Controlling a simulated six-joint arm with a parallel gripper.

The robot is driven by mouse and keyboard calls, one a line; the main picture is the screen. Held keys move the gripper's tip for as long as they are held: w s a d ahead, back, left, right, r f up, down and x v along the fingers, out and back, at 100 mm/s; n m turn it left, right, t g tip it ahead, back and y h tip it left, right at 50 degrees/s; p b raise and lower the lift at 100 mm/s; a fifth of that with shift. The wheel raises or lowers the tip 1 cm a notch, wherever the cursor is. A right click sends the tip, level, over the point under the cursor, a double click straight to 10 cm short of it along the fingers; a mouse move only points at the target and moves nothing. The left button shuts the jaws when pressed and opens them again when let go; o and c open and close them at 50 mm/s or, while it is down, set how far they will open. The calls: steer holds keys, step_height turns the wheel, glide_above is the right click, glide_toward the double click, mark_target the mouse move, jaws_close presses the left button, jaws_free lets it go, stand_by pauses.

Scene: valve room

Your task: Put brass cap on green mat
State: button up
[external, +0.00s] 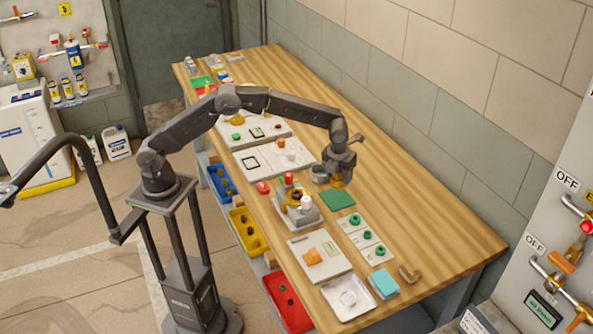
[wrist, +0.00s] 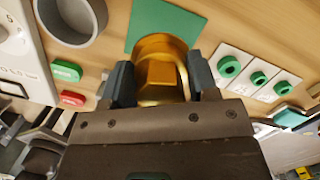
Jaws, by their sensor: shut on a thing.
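The brass cap (wrist: 161,65) is a round golden piece with a square boss, held between the two fingers of my gripper (wrist: 163,85) in the wrist view. The green mat (external: 338,199) is a flat square on the wooden bench. In the wrist view the green mat (wrist: 165,22) lies just past the cap, which covers part of its edge. The cap's height above the bench is hard to tell.
A grey cup (wrist: 70,18) stands left of the cap. A green button (wrist: 66,71) and a red button (wrist: 72,98) lie near it. White plates with green rings (external: 354,220) lie beside the mat. A valve assembly (external: 298,206) stands nearby. The bench's wall side (external: 420,215) is clear.

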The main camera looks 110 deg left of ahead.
glide_above(338, 196)
steer(key=shift+d+f, duration=0.15)
steer(key=shift+f, duration=0.9)
steer(key=shift+d+f, duration=0.1)
steer(key=shift+f, duration=0.9)
steer(key=shift+f, duration=1.1)
stand_by(1.1)
steer(key=o, duration=1.1)
steer(key=shift+r, duration=4)
